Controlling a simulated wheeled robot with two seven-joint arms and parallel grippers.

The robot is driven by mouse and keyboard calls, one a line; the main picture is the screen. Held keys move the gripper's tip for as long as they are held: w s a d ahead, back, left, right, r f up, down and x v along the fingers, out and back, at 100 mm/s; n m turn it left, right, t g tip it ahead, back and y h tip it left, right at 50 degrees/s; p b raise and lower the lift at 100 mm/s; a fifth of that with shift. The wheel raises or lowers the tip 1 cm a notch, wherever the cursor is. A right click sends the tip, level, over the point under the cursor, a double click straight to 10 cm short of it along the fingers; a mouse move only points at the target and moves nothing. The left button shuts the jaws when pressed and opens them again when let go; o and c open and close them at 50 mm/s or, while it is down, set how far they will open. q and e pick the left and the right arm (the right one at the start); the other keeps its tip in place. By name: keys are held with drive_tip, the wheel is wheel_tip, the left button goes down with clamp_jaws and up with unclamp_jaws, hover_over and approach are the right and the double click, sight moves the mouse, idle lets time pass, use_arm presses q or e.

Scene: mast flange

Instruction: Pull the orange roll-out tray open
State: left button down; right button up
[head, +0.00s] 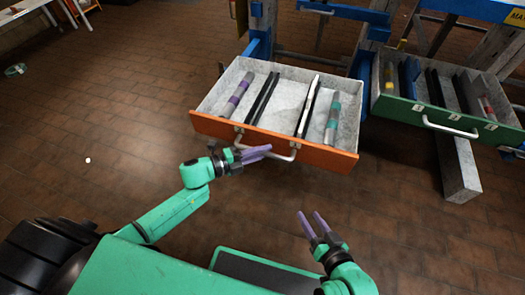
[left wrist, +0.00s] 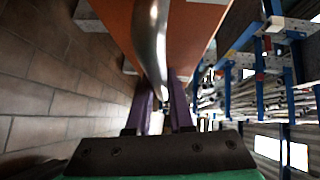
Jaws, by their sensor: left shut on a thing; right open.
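The orange-fronted roll-out tray (head: 320,157) stands out from its blue rack, with its grey inside in view. It holds two rods with coloured bands (head: 236,95) and (head: 332,118) and dark dividers. A curved metal handle (head: 285,157) is on its front; it also shows in the left wrist view (left wrist: 150,40). My right gripper (head: 312,222) is open and empty, in front of and below the tray.
A green-fronted tray (head: 440,115) with a handle stands out at the right, with a grey block (head: 458,170) below it. Blue rack posts (head: 262,35) are behind. The tiled floor (head: 80,130) at the left is mostly clear.

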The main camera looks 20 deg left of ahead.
use_arm(q)
drive_tip(key=shift+s+a, duration=0.1)
drive_tip(key=shift+s, duration=0.2)
drive_tip(key=c, duration=0.8)
unclamp_jaws()
